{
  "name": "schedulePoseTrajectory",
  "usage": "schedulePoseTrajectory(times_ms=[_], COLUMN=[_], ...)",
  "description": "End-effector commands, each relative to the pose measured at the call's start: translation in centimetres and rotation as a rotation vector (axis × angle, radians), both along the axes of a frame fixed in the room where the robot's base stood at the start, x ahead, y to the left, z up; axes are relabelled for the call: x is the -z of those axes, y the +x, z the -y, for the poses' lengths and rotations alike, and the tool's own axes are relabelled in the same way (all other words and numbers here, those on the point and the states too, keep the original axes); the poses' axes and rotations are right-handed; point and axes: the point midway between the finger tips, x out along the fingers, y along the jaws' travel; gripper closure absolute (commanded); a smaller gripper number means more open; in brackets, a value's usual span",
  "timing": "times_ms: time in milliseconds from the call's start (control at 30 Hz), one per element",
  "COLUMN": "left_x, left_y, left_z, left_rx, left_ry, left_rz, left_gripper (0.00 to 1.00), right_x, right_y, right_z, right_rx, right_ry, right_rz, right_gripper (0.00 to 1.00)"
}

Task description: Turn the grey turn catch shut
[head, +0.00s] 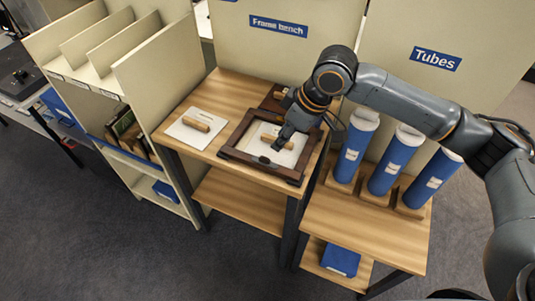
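A dark brown wooden frame (240,155) lies flat on the wooden bench under the "Frame bench" sign. A pale board (285,156) with a wooden handle (270,138) sits inside it. A small dark grey piece (264,160) shows near the inner front edge of the frame. It may be the turn catch, but it is too small to tell how it is turned. My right gripper (278,146) points down over the board, close to the handle. Its fingers are too small and dark to tell open from shut, or whether they touch anything. My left gripper is out of view.
A white board (194,128) with a wooden handle lies left of the frame. Several blue tubes (353,150) stand in wooden holders on the lower bench to the right. Cream shelving (160,75) stands at the left. A dark brown piece (272,103) lies behind the frame.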

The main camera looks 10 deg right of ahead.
Motion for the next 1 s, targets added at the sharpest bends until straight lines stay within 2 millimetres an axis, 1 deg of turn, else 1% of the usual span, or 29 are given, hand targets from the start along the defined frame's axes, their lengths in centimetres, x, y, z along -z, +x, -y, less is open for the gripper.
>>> schedulePoseTrajectory(times_ms=[33,100,300,400,500,667,900,933,967,1000], left_x=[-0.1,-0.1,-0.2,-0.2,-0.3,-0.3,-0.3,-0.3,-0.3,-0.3], left_y=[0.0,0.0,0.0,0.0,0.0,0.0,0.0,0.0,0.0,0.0], left_z=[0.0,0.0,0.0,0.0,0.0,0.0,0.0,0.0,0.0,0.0], left_rx=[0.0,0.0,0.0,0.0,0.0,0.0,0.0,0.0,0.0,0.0], left_ry=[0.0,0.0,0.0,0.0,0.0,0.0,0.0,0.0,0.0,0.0], left_rz=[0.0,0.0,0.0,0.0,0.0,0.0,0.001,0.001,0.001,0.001], left_gripper=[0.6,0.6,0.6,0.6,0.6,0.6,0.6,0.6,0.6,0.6], right_x=[1.1,2.5,6.3,7.7,8.7,9.4,9.5,9.5,9.5,9.5], right_y=[0.2,0.5,1.4,1.7,2.0,2.2,2.2,2.2,2.2,2.2], right_z=[-0.4,-0.9,-2.3,-2.7,-3.1,-3.3,-3.3,-3.3,-3.3,-3.3], right_rx=[-0.001,-0.001,-0.001,0.0,-0.001,-0.001,-0.001,-0.001,-0.001,-0.001], right_ry=[0.001,0.0,0.001,0.001,0.0,0.001,0.0,0.0,0.0,0.0], right_rz=[-0.004,-0.003,-0.002,-0.001,0.0,0.001,0.002,0.002,0.002,0.002], right_gripper=[0.7,0.7,0.7,0.7,0.7,0.7,0.7,0.72,0.78,0.86])
